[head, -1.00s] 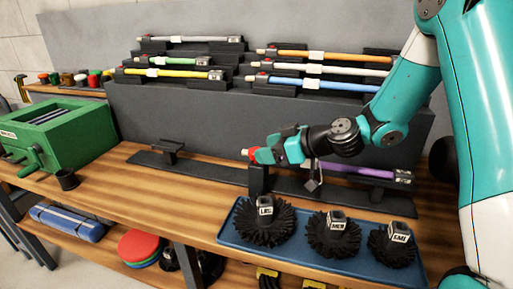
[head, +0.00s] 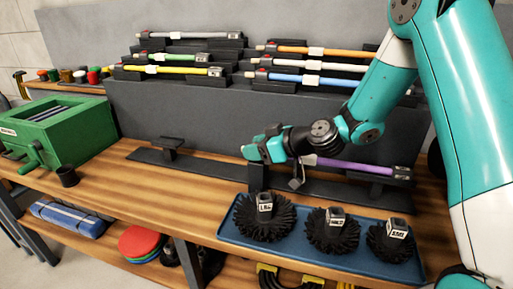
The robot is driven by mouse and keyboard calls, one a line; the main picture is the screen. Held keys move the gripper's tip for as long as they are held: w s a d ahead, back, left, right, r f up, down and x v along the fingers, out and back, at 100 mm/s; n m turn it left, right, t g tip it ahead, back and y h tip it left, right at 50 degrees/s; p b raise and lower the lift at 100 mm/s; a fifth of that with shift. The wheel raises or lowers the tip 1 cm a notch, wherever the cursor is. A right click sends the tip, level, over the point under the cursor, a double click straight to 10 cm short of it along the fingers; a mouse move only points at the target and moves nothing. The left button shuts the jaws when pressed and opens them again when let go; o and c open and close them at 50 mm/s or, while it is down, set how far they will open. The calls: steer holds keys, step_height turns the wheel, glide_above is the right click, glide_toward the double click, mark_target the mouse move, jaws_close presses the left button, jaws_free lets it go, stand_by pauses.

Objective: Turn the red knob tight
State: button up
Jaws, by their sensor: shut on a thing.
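A purple rod (head: 350,165) lies level on a black stand (head: 258,178) and a second support on the right, above the bench. My gripper (head: 252,149) is at the rod's left end, shut around the spot where the red knob was visible. The red knob is now hidden by the teal fingers, and how far it is turned cannot be seen. My wrist and forearm cover part of the rod's left portion.
A blue tray (head: 312,250) holds black brushes, such as the one marked LRG (head: 264,217), just in front. A grey rack (head: 190,115) with coloured rods stands behind.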

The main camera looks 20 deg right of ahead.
steer(key=shift+a+m+t+h, duration=0.1)
steer(key=shift+m+t+h, duration=0.6)
steer(key=shift+h, duration=0.2)
steer(key=shift+m+t+h, duration=0.4)
steer(key=shift+m, duration=0.2)
steer(key=o, duration=0.8)
steer(key=shift+o, duration=0.2)
